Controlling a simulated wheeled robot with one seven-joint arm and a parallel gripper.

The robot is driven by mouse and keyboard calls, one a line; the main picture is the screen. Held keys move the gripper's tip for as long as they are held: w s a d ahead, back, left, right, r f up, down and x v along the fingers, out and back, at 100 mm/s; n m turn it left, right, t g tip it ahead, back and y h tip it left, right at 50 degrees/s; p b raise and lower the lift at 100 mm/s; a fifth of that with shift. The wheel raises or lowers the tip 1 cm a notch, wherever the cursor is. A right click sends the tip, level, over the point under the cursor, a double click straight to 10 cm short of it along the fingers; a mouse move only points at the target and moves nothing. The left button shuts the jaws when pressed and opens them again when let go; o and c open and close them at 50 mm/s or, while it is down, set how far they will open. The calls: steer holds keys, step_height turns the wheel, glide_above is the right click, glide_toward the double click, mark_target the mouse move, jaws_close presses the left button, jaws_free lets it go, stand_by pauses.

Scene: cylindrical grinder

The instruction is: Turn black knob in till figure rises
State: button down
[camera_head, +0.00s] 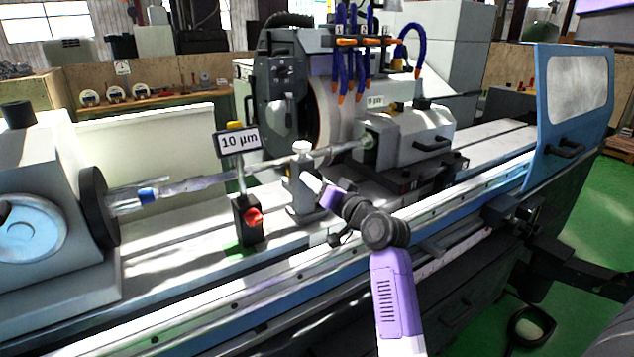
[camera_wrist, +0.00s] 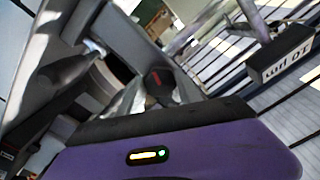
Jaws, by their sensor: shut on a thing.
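My gripper (camera_head: 318,188), with its purple body, reaches in from the lower right to the front of the grey steady rest (camera_head: 301,196), which stands under the long shaft (camera_head: 205,182). It is shut on the black knob there; the grip itself is mostly hidden. In the wrist view the purple body fills the bottom, and a dark piece with a red mark (camera_wrist: 158,88), perhaps the knob, shows just beyond its black edge. A sign reading 10 µm (camera_head: 238,140) stands over the gauge left of the steady rest. It shows inverted in the wrist view (camera_wrist: 282,55).
The gauge's black base with a red knob (camera_head: 249,218) stands just left of the steady rest. The grinding wheel (camera_head: 318,112) and blue hoses (camera_head: 358,55) are behind. A blue door (camera_head: 572,110) is right.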

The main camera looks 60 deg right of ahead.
steer(key=c, duration=0.8)
jaws_free()
steer(key=shift+b+v, duration=0.55)
steer(key=shift+v, duration=3.35)
